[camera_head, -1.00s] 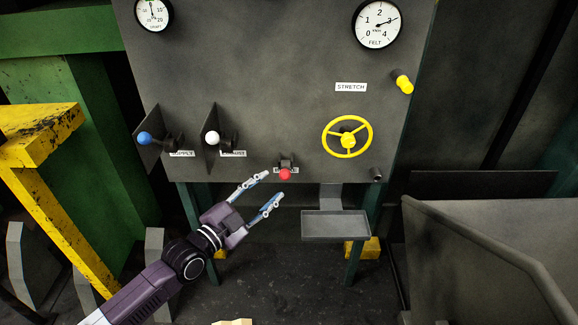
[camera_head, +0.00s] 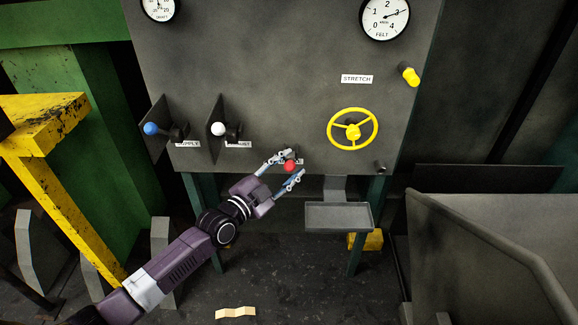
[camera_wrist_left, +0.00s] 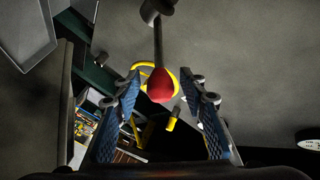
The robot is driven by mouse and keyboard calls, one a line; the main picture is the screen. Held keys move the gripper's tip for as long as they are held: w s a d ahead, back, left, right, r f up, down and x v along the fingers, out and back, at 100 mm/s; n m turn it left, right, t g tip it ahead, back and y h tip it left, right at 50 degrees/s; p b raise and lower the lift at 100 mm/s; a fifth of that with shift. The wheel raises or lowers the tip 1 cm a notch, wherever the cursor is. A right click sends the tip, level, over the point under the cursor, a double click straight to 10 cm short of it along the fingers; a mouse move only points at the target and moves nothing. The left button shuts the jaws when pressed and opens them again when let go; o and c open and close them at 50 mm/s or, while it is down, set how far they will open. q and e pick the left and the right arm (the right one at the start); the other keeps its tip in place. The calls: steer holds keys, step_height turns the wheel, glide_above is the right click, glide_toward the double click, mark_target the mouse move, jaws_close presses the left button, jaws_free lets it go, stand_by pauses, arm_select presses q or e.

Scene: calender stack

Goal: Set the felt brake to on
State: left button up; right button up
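The felt brake appears to be the small lever with a red knob (camera_head: 289,166) at the lower edge of the grey panel (camera_head: 280,80). Its label is mostly covered by my gripper and cannot be read. My left gripper (camera_head: 291,167) is open, with one finger on each side of the red knob. In the left wrist view the red knob (camera_wrist_left: 161,86) hangs on a dark rod between the two blue-padded fingers (camera_wrist_left: 160,112), with a gap on both sides. My right gripper is not in view.
Levers with a blue knob (camera_head: 151,128) and a white knob (camera_head: 218,129) stand to the left, beside upright plates. A yellow handwheel (camera_head: 353,130) is to the right. A grey tray (camera_head: 339,217) sits below the panel. A yellow knob (camera_head: 410,76) is at the panel's right edge.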

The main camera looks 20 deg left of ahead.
arm_select(q)
jaws_close()
steer(key=shift+w+r+p, duration=0.1)
steer(key=shift+r+p, duration=0.3)
steer(key=shift+p, duration=0.3)
steer(key=w+r+n+g+p, duration=0.1)
steer(key=p, duration=0.2)
steer(key=w+a+r+n+g+p, duration=0.1)
steer(key=r+g+p, duration=0.1)
steer(key=p, duration=0.1)
steer(key=shift+w+r+y+p, duration=0.2)
steer(key=shift+w+y+p, duration=0.1)
steer(key=shift+y, duration=0.1)
steer(key=w+g, duration=0.1)
steer(key=w+r+n+g, duration=0.1)
steer(key=w+a+n+g, duration=0.1)
steer(key=w, duration=0.1)
steer(key=shift+r+g, duration=0.25)
steer(key=shift+g, duration=0.15)
steer(key=shift+w+a+r+n+g+b, duration=0.15)
steer(key=shift+w+n+g+b, duration=0.1)
steer(key=shift+w+g, duration=0.25)
steer(key=shift+w+a+n+g+b, duration=0.15)
steer(key=shift+w+n+g+b, duration=0.1)
steer(key=shift+w+g, duration=0.3)
steer(key=shift+w+a+r+n+g+b, duration=0.15)
steer(key=shift+w+n+g+b, duration=0.1)
steer(key=shift+w+g, duration=0.25)
